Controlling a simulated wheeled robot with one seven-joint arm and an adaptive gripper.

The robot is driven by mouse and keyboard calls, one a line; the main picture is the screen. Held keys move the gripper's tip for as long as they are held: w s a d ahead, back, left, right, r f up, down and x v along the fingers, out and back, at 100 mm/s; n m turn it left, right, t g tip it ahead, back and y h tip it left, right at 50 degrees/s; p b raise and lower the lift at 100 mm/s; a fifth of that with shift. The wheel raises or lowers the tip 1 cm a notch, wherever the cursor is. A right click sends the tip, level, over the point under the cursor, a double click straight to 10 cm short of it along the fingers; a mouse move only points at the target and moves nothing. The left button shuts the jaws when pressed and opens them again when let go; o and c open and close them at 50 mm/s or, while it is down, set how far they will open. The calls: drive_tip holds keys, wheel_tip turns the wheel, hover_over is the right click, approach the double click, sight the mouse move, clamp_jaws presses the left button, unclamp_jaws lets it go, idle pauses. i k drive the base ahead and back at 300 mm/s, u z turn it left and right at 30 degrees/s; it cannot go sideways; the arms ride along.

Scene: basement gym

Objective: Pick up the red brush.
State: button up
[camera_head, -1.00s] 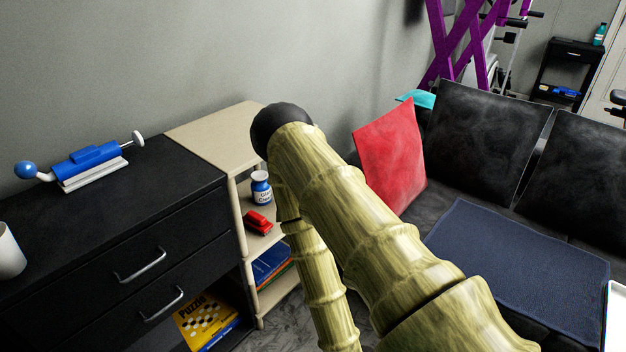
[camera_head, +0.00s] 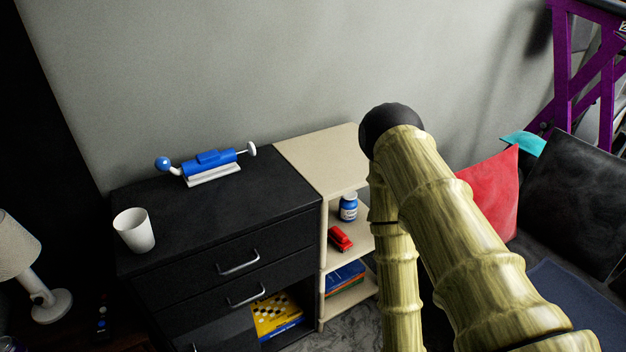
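A small red object (camera_head: 340,238) lies on the middle shelf of the light wooden shelf unit. It is the only small red thing in view and may be the red brush, but it is too small to tell for sure. My arm passes close to its right in the picture. My gripper is out of view, so its distance from the red object does not show.
A blue-and-white bottle (camera_head: 348,207) stands just behind the red object. Books (camera_head: 345,277) lie on the shelf below. To the left, a black drawer cabinet (camera_head: 225,228) holds a white cup (camera_head: 134,230) and a blue device (camera_head: 208,160). A red cushion (camera_head: 492,190) is at right.

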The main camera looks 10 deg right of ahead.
sight(335, 233)
drive_tip(key=u, duration=0.55)
drive_tip(key=k, duration=0.6)
drive_tip(key=u, duration=0.65)
drive_tip(key=i, duration=0.9)
drive_tip(key=z, duration=0.65)
drive_tip(key=i, duration=0.8)
drive_tip(key=z, duration=1.25)
drive_tip(key=i, duration=0.45)
drive_tip(key=z, duration=0.5)
